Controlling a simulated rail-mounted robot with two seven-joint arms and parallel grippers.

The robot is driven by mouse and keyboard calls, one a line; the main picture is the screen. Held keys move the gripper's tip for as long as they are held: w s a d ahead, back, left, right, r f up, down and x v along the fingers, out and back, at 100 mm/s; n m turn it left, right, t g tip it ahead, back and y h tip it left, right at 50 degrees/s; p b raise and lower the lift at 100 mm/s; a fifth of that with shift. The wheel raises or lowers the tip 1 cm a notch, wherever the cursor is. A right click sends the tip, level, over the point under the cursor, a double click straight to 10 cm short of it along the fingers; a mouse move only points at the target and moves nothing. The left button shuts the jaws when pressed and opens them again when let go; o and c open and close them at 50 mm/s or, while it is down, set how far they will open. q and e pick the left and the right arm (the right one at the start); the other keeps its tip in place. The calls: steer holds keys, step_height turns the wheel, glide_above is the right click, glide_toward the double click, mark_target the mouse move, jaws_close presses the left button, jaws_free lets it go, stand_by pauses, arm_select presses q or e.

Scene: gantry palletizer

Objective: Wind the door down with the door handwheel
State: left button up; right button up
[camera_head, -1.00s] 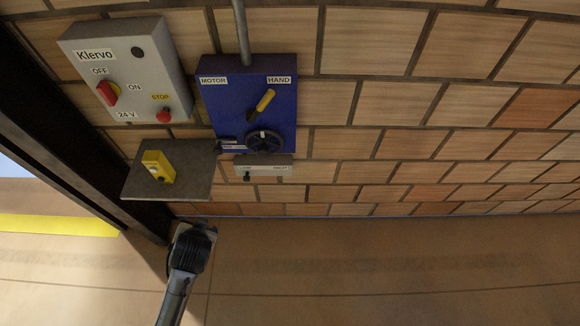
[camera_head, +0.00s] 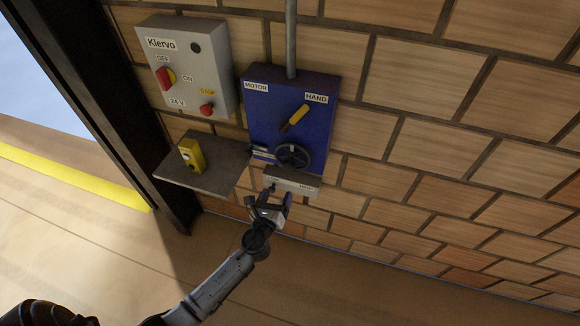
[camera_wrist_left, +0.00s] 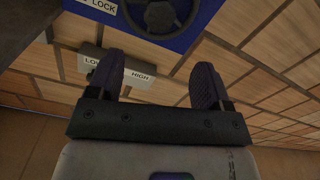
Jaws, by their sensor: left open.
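The black door handwheel (camera_head: 292,156) is on the lower part of the blue box (camera_head: 268,112) on the brick wall. It also shows at the top of the left wrist view (camera_wrist_left: 158,14), partly cut off. On the same box a yellow lever points up toward the HAND label (camera_head: 316,98). My left gripper (camera_head: 272,197) is open and empty, below the handwheel and just under the small grey LOW/HIGH box (camera_head: 292,182). Its two fingers (camera_wrist_left: 160,82) stand apart in the left wrist view, with the handwheel beyond them. My right gripper is not seen.
A grey Klervo panel (camera_head: 190,65) with a red OFF/ON switch and a red stop button hangs left of the blue box. A grey shelf (camera_head: 222,165) with a yellow box (camera_head: 192,155) juts out below it. A dark post (camera_head: 110,120) stands further left.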

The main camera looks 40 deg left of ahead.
mark_target(288, 169)
arm_select(q)
steer(key=b+x, duration=0.1)
steer(key=x, duration=1)
steer(key=shift+b+x, duration=0.3)
steer(key=shift+x, duration=0.65)
steer(key=c, duration=0.9)
